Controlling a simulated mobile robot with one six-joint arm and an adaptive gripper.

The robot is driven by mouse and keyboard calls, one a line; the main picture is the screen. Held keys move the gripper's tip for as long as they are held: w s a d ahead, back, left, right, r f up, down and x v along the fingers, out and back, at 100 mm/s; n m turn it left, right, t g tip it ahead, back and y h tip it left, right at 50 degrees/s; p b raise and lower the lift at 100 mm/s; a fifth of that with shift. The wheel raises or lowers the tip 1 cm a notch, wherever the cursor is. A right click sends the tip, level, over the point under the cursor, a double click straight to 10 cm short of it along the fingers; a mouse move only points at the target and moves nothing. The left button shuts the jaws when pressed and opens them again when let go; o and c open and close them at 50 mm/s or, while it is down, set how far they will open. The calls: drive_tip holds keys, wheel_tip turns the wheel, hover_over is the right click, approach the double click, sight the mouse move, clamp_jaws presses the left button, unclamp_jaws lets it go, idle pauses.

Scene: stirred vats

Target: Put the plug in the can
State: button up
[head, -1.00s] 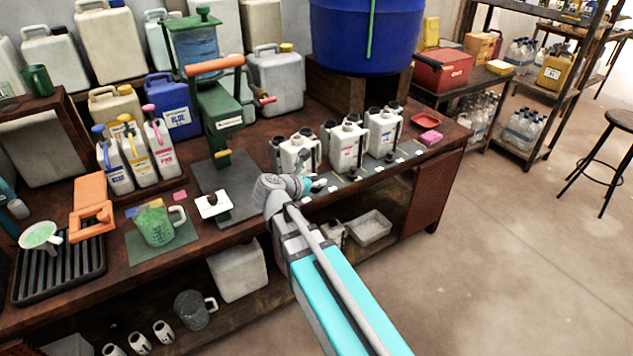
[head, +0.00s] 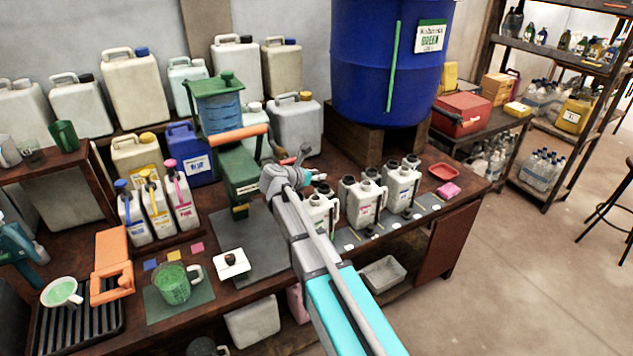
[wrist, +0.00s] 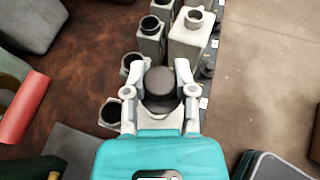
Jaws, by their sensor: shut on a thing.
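My gripper (wrist: 160,92) is shut on a dark round plug (wrist: 160,82), which shows between its two pale fingers in the wrist view. In the head view my gripper (head: 312,177) is above the bench, at the upper left of the nearest white can (head: 320,212). The plug is hard to make out there. Two more white cans (head: 365,203) (head: 402,188) stand in the row to the right. In the wrist view, a white can (wrist: 192,38) with an open neck stands ahead of the fingers. Part of the nearest can is hidden by my arm.
A green press (head: 232,165) with an orange handle stands left of my gripper. A large blue barrel (head: 385,70) is behind the row. A white card (head: 231,263) bears a small dark piece. A green measuring jug (head: 175,284) stands at the front left. Right of the bench, floor is clear.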

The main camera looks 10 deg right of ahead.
drive_tip(key=shift+w+r, duration=0.2)
drive_tip(key=shift+w, duration=0.3)
drive_tip(key=shift+f, duration=0.15)
drive_tip(key=shift+s+f+b, duration=0.1)
drive_tip(key=shift+f+b, duration=3.05)
drive_tip(key=shift+b, duration=0.15)
drive_tip(key=shift+f+b, duration=0.45)
drive_tip(key=o, duration=0.9)
drive_tip(key=o, duration=0.3)
drive_tip(key=shift+o, duration=0.2)
drive_tip(key=shift+r, duration=0.1)
